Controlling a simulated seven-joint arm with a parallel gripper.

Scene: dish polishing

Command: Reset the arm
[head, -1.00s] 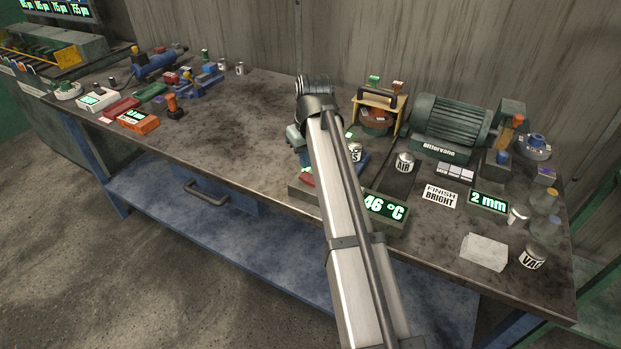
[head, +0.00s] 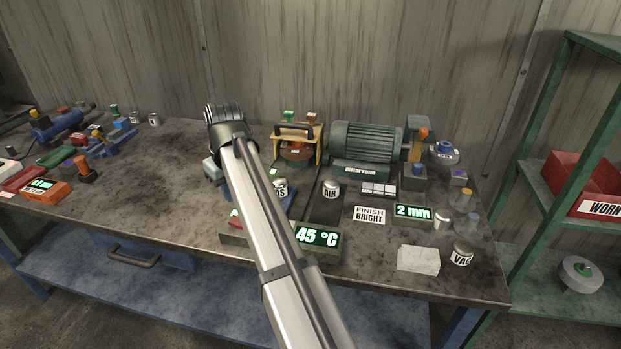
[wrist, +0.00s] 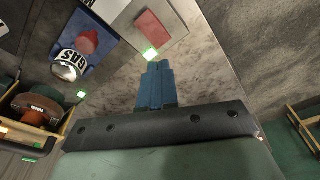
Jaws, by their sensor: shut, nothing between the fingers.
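My gripper (wrist: 157,72) shows in the wrist view with its blue fingers together and nothing between them. It points down over the bench, next to a grey unit (wrist: 128,22) with a red pad and a green light. In the head view my arm reaches from the bottom centre up over the workbench (head: 175,200). The gap between the fingertips and the bench top cannot be judged.
A temperature display (head: 318,237) and a GAS knob (head: 279,189) stand close to my arm. A green shelf (head: 545,180) with a red bin (head: 585,190) stands right. Bare bench lies left of my arm.

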